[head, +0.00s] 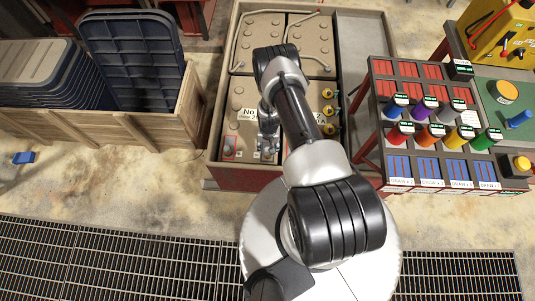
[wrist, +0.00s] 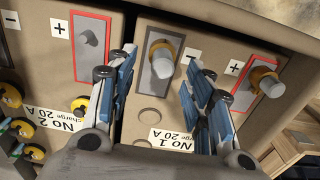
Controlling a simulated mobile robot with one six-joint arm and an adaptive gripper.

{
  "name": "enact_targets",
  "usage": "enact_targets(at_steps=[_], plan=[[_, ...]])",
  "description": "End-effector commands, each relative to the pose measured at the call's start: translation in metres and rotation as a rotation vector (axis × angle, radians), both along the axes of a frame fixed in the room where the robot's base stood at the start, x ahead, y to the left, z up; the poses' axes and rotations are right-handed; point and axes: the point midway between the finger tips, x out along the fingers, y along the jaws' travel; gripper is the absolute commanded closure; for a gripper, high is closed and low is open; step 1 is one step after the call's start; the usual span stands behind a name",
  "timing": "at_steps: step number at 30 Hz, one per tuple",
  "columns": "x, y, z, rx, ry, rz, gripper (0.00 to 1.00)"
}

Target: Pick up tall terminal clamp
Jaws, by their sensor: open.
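Two yellow-ringed clamps sit around grey terminal posts on the No 1 battery in the wrist view. One clamp (wrist: 161,50) is on the grey-framed plate marked minus, ahead of and between my fingers. The other clamp (wrist: 262,78) is in the red-framed plate marked plus, to the right of my fingers. I cannot tell which is the tall one. My gripper (wrist: 155,88) is open and empty, its blue-padded fingers apart above the battery top. In the head view my gripper (head: 268,146) is over the front of the battery and hides part of it.
A wooden crate (head: 150,130) with dark panels stands left. A grey strip (head: 365,50) beside the batteries is bare.

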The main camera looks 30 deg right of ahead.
Motion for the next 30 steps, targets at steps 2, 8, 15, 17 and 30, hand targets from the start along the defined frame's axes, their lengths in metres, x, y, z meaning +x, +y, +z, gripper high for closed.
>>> enact_targets(at_steps=[2,8,15,17,30], plan=[[0.001,0.000,-0.005,0.000,0.000,0.000,0.53],[0.007,0.001,-0.036,0.000,0.000,0.001,0.53],[0.007,0.001,-0.053,0.000,0.000,0.000,0.53],[0.007,0.001,-0.053,0.000,0.000,0.000,0.53],[0.007,0.001,-0.052,0.000,0.000,0.000,0.73]])
